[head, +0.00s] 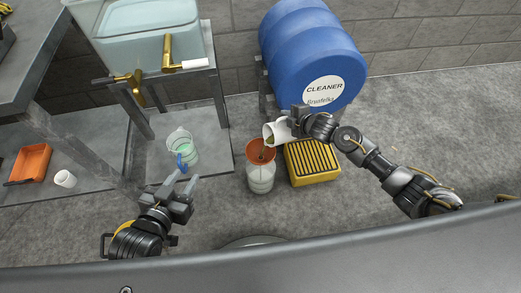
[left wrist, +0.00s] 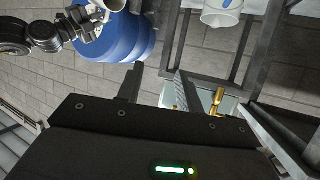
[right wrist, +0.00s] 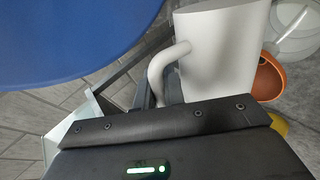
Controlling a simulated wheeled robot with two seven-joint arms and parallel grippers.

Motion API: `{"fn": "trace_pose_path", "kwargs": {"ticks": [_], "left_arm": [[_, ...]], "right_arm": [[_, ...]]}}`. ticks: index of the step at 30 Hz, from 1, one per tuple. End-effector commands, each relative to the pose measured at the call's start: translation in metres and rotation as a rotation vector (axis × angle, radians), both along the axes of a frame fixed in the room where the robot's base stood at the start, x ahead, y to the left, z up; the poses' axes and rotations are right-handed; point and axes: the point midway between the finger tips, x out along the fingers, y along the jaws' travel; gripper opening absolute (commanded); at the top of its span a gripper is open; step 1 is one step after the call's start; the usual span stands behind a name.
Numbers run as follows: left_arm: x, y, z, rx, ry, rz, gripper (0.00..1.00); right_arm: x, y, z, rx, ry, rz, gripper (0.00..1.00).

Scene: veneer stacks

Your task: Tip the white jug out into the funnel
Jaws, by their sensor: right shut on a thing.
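The white jug (head: 282,129) is tipped to the left over the orange funnel (head: 254,148), its mouth just above the funnel's rim. Something yellow-green shows in its mouth, and a thin dark streak shows in the funnel; I cannot tell if it is flowing. The funnel sits in the top of a translucent container (head: 261,180) on the floor. My right gripper (head: 304,121) is shut on the jug at its handle; the right wrist view shows the jug (right wrist: 222,50) and the funnel (right wrist: 267,80). My left gripper (head: 182,183) is open and empty, left of the container.
A yellow slatted crate (head: 313,163) stands right of the container, with a blue CLEANER barrel (head: 305,55) behind. A clear measuring jug (head: 182,148) with a blue handle stands at left below a tank with a brass tap (head: 168,52). An orange tray (head: 31,162) and white cup (head: 65,179) lie far left.

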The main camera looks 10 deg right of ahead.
Motion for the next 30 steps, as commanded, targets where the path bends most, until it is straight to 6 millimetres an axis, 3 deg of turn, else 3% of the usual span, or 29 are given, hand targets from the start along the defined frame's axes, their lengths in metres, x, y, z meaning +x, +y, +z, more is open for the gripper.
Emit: {"fn": "trace_pose_path", "kwargs": {"ticks": [30], "left_arm": [[-0.013, 0.019, -0.023, 0.062, 0.169, 0.045, 0.36]], "right_arm": [[-0.005, 0.017, 0.010, -0.097, -0.034, 0.000, 0.00]]}}
